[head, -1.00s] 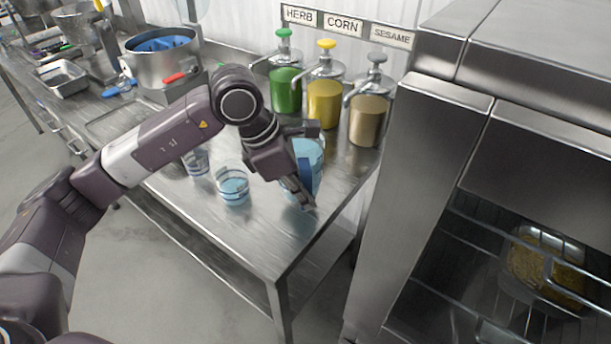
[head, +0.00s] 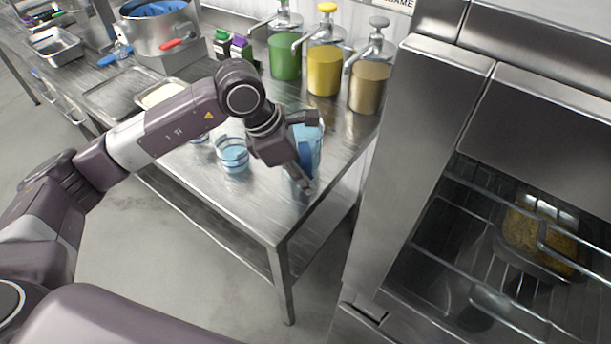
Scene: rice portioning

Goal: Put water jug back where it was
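The water jug (head: 315,148), clear with blue water and a blue handle, stands upright on the steel table near its right end. My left gripper (head: 304,151) is at the jug's handle side. Its two fingers are spread apart, one towards the back of the jug and one towards the front, with the blue handle between them. The gripper and wrist hide part of the jug, and I cannot tell whether the fingers touch it. My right gripper is not in view.
A measuring cup (head: 233,157) of water stands left of the jug, another partly hidden behind my arm. Green (head: 285,58), yellow (head: 324,72) and brown (head: 369,86) dispensers line the back. A steel oven (head: 420,140) stands close on the right. The table's front corner is bare.

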